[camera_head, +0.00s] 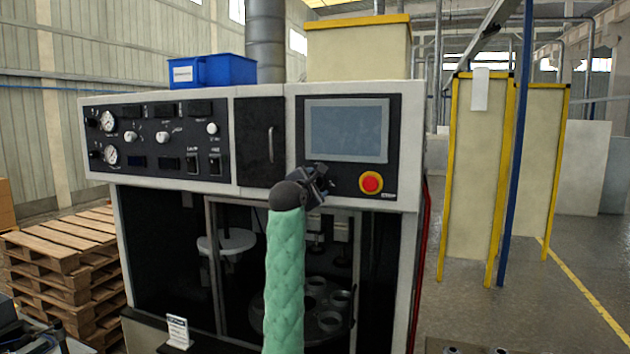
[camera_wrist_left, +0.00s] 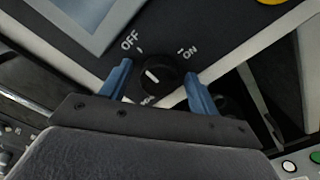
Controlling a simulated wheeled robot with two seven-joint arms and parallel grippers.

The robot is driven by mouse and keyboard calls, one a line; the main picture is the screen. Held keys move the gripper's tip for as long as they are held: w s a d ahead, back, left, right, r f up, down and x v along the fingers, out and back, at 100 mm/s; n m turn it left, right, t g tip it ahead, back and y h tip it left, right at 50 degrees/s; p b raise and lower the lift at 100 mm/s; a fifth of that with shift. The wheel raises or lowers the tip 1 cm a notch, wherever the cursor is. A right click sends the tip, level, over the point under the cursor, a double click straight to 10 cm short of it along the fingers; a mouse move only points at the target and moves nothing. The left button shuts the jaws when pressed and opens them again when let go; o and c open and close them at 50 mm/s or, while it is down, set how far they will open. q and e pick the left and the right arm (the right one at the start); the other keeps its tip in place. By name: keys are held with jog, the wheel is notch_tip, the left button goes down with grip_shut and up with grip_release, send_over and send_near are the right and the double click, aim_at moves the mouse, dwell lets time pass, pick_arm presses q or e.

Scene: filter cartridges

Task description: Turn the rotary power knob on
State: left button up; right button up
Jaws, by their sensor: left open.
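The rotary power knob (camera_wrist_left: 155,76) is black with a white pointer line and sits on the dark panel below the screen in the left wrist view. Its pointer leans up-left, towards the OFF mark; the ON mark is to the upper right. My left gripper (camera_wrist_left: 158,70) is open, with one blue finger on each side of the knob. I cannot tell whether the fingers touch it. In the head view my left gripper (camera_head: 322,180) is in front of the panel below the screen and hides the knob. My right gripper is in neither view.
A red emergency button (camera_head: 371,182) on a yellow base is right of the gripper. The touchscreen (camera_head: 347,131) is just above. A panel of gauges and switches (camera_head: 158,138) is at the left. Below, the cabinet holds a round plate with holes (camera_head: 322,322).

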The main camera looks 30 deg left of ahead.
pick_arm(q)
jog(key=c, duration=1)
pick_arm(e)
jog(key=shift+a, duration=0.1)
pick_arm(q)
jog(key=shift+f+m, duration=0.15)
jog(key=shift+m, duration=0.15)
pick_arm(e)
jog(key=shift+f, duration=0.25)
pick_arm(q)
jog(key=m+b, duration=0.4)
jog(key=m, duration=0.2)
jog(key=shift+f, duration=0.15)
jog(key=shift+o, duration=0.2)
jog(key=m+b, duration=0.3)
jog(key=m, duration=0.3)
jog(key=shift+m, duration=0.3)
jog(key=shift+m+b, duration=0.75)
jog(key=shift+m, duration=1.65)
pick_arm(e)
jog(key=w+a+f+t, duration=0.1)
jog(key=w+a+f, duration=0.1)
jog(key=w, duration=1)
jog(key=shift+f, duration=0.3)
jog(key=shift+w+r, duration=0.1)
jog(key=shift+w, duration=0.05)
